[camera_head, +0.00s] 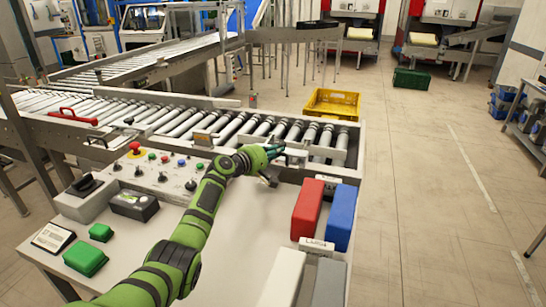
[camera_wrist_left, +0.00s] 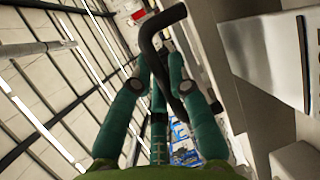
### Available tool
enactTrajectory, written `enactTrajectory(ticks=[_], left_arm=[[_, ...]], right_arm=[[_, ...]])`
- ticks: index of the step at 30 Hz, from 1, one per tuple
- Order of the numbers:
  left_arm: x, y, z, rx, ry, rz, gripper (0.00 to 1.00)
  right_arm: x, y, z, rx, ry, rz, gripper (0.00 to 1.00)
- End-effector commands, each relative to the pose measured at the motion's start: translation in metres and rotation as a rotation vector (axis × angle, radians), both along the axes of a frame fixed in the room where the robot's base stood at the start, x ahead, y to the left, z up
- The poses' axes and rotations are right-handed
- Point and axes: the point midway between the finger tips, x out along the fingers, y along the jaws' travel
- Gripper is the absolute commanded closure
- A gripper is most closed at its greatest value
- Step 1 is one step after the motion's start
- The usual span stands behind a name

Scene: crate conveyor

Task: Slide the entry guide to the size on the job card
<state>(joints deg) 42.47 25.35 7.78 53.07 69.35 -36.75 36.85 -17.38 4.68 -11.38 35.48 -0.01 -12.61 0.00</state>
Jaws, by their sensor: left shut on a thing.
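My left gripper (camera_head: 275,151) reaches from the left over the control desk to the near edge of the roller conveyor (camera_head: 300,134). In the left wrist view its teal fingers (camera_wrist_left: 160,92) are shut around a bent dark handle (camera_wrist_left: 148,38). The handle appears to belong to the entry guide, whose pale rail (camera_head: 315,152) seems to lie along the near side of the rollers. The gripper hides part of it. The job card (camera_head: 53,238) stands at the desk's left edge; its text is too small to read. My right gripper is not in view.
Red (camera_head: 307,210) and blue (camera_head: 340,218) blocks stand on the desk's right side, with small label plates nearby. Green blocks (camera_head: 86,260) and a dark box (camera_head: 134,205) are at left. A yellow crate (camera_head: 332,103) is beyond the rollers. A button panel (camera_head: 165,172) lies left of my arm.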

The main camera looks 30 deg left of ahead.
Motion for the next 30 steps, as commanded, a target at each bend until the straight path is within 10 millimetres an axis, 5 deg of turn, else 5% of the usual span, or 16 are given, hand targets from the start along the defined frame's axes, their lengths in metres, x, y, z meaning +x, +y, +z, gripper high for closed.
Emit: enactTrajectory(ticks=[3,4,5,19,30], left_arm=[[0.001,0.002,0.005,0.003,-0.01,0.006,1.0],[0.001,0.002,0.005,0.003,-0.01,0.006,0.7],[0.001,0.002,0.005,0.003,-0.01,0.006,0.58],[-0.005,0.003,0.003,0.003,-0.007,0.004,0.57],[-0.055,0.011,0.012,0.006,-0.006,0.004,0.57]], right_arm=[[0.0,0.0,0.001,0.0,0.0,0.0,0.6],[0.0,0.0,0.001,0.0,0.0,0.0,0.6],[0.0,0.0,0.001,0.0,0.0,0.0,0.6],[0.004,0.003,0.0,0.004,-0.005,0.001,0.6],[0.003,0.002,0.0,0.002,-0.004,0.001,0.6]])
